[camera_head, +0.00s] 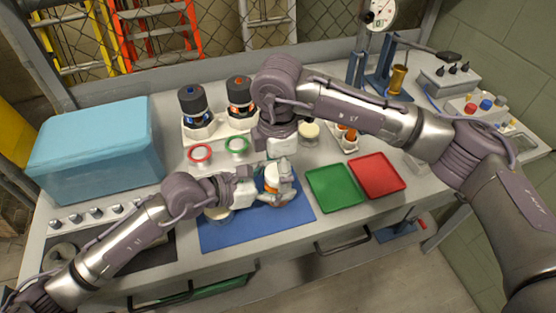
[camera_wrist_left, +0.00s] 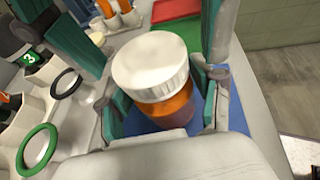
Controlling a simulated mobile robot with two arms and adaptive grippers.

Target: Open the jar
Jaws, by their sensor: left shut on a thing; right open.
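The jar has a white ribbed lid (camera_wrist_left: 152,68) and an orange see-through body (camera_wrist_left: 172,108), seen close up in the left wrist view. It looks upright, with the lid on. My left gripper (camera_head: 268,186) is shut on the jar's body, over the blue mat (camera_head: 240,233); its fingers also show on both sides of the body in the left wrist view (camera_wrist_left: 168,118). My right gripper (camera_head: 283,165) comes down from above. It is open, with its teal fingers at either side above the lid and apart from it. In the head view the grippers hide most of the jar.
A green tray (camera_head: 335,187) and a red tray (camera_head: 377,175) lie right of the mat. A red ring (camera_head: 200,153) and a green ring (camera_head: 237,145) lie behind it. Another pale-lidded container (camera_head: 309,132) stands behind my right gripper. A blue cooler (camera_head: 95,150) fills the left.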

